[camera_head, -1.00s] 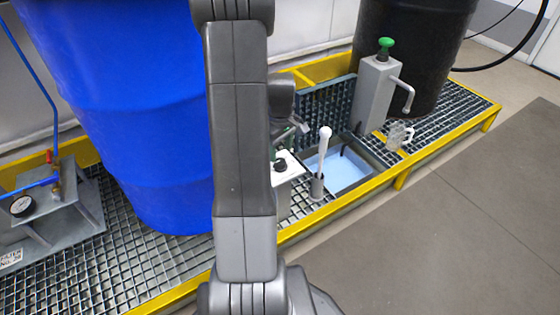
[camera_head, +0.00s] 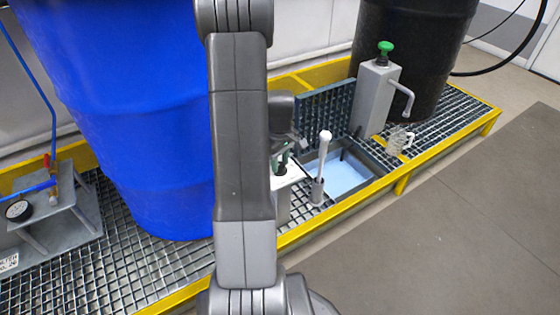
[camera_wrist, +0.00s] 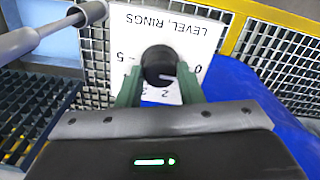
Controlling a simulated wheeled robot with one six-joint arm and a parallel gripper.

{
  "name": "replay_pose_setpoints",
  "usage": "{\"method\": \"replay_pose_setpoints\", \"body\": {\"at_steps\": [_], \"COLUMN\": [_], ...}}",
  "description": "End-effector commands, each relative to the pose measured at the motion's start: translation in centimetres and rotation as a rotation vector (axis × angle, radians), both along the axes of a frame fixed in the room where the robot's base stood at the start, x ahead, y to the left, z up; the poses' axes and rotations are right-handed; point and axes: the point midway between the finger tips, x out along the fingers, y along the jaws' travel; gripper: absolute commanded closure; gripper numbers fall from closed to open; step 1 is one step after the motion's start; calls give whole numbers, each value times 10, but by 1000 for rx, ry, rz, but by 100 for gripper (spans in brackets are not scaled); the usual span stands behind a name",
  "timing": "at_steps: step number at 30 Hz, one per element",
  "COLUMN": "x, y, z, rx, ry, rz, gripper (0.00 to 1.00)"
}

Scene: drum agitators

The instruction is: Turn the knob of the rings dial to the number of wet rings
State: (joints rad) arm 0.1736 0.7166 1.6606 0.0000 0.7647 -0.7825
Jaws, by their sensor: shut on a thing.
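The rings dial is a white plate (camera_wrist: 203,22) lettered "LEVEL RINGS", upside down in the wrist view, with numbers around its black knob (camera_wrist: 158,65). The 5 is at left, the 0 at right, and a 2 and 3 show below. The knob's white mark points to the lower right in that view; its exact number is unclear. My gripper (camera_wrist: 160,78) has its green fingers on both sides of the knob, shut on it. In the head view my gripper (camera_head: 283,152) is over the plate (camera_head: 293,172), partly behind my arm. No rings can be made out.
A white-topped rod (camera_head: 323,152) stands in a grey holder beside the dial, near a basin (camera_head: 345,178) of pale blue liquid. A grey pump post with green knob (camera_head: 374,98), a clear mug (camera_head: 398,141), a blue drum (camera_head: 135,120) and a black drum (camera_head: 415,55) stand nearby.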

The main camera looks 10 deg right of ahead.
Motion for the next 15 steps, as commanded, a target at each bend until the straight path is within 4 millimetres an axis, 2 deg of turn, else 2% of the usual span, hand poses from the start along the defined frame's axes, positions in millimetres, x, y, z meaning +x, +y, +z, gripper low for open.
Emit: {"method": "replay_pose_setpoints", "body": {"at_steps": [8,15], "x": [0,0], "y": [0,0], "z": [1,2], "rx": [0,0], "ry": [0,0], "rz": [-66,-233], "gripper": [89,89]}}
